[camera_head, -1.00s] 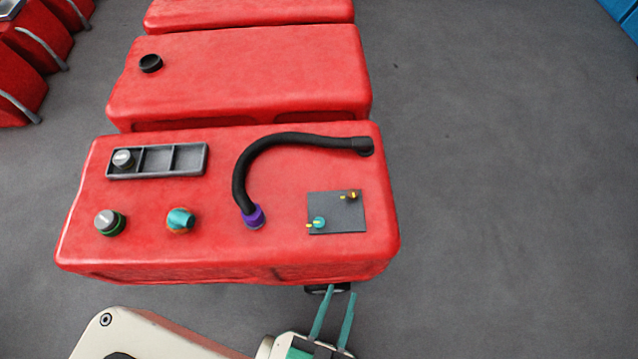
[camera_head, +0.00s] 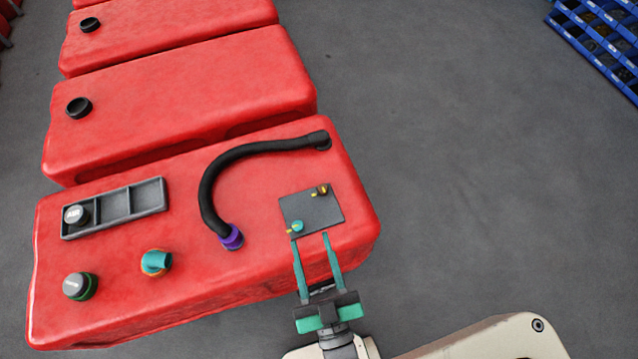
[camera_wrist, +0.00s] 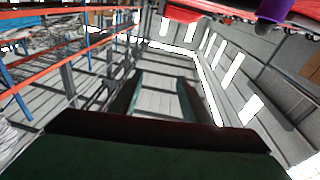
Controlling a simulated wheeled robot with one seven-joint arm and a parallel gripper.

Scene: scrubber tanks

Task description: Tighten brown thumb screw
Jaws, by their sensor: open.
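The brown thumb screw (camera_head: 322,190) with a yellow mark sits at the far right corner of a dark grey plate (camera_head: 318,215) on the nearest red tank (camera_head: 265,175). A teal thumb screw (camera_head: 297,226) with a yellow mark sits at the plate's near left corner. My gripper (camera_head: 310,238) is open and empty. Its teal fingers appear over the tank's near edge, with their tips just short of the plate in the picture. I cannot tell their height. In the wrist view my open fingers (camera_wrist: 158,90) point toward the far room, and neither screw shows.
A black hose (camera_head: 212,175) with a purple collar (camera_head: 231,237) curves left of the plate. A teal knob (camera_head: 156,262), a green-ringed cap (camera_head: 80,286) and a grey tray (camera_head: 115,205) lie further left. Floor right of the tank is clear, with blue shelving (camera_head: 600,40) far right.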

